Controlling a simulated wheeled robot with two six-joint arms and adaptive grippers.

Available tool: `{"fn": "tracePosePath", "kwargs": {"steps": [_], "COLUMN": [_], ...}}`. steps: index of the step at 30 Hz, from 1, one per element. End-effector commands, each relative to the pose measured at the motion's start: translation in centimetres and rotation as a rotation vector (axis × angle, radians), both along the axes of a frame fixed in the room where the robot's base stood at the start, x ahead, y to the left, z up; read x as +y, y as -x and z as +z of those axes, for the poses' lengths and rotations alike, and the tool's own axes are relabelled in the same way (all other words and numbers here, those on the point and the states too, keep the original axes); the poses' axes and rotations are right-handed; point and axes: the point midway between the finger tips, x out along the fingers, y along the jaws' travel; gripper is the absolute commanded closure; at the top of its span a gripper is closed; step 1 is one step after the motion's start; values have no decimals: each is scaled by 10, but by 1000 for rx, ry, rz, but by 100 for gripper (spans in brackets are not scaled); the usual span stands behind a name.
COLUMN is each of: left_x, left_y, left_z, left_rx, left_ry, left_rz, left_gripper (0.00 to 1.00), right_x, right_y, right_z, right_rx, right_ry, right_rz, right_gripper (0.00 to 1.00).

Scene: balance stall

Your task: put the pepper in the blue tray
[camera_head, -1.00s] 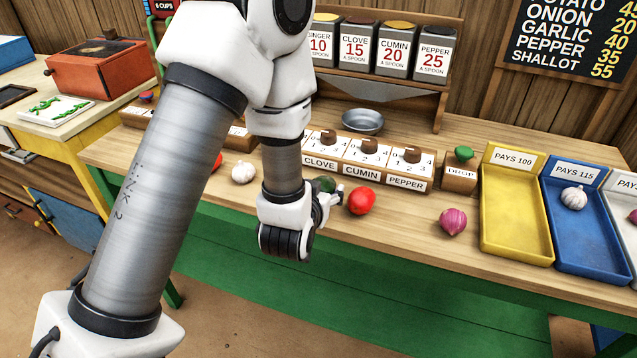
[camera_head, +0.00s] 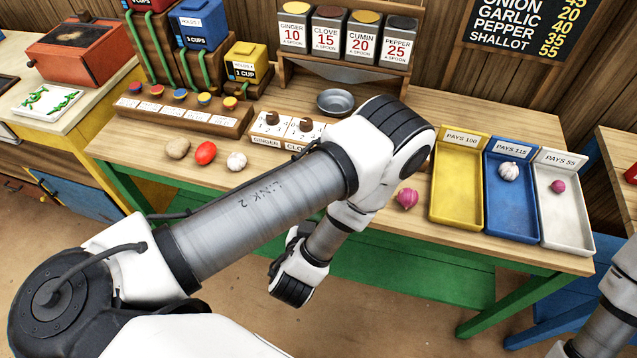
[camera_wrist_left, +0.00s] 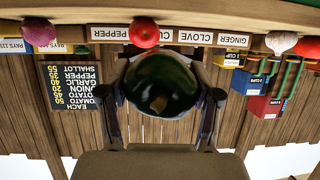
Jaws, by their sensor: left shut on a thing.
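In the left wrist view my left gripper (camera_wrist_left: 165,96) is shut on a dark green pepper (camera_wrist_left: 158,84), with a finger on each side of it. In the head view my left arm reaches across the middle, its wrist in front of the counter; the jaws and the pepper are hidden there. The blue tray (camera_head: 512,218), labelled PAYS 115, stands right of the wrist, between the yellow and white trays. A garlic bulb (camera_head: 509,171) lies in it, with bare floor in front. My right gripper is out of view.
The yellow tray (camera_head: 457,205) is empty. The white tray (camera_head: 568,225) holds a small pink shallot (camera_head: 558,186). A purple onion (camera_head: 407,198) lies left of the yellow tray. A red tomato (camera_wrist_left: 144,32) shows in the wrist view. A metal bowl (camera_head: 336,102) stands behind.

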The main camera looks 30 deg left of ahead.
Motion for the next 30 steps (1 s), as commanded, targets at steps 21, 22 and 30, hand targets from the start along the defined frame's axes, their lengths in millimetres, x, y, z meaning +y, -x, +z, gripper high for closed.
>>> {"fn": "tracePosePath", "kwargs": {"steps": [21,22,30], "left_x": [-6,-10,-32], "left_y": [-85,-85,-77], "left_z": [16,17,8], "left_rx": [-5,-2,-1], "left_ry": [1,-1,0], "left_rz": [-132,-165,-315], "left_gripper": [68,68,68], "right_x": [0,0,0], "right_y": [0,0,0], "right_z": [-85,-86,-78], "right_rx": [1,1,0], "right_ry": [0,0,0], "right_rz": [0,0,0], "right_gripper": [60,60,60]}}
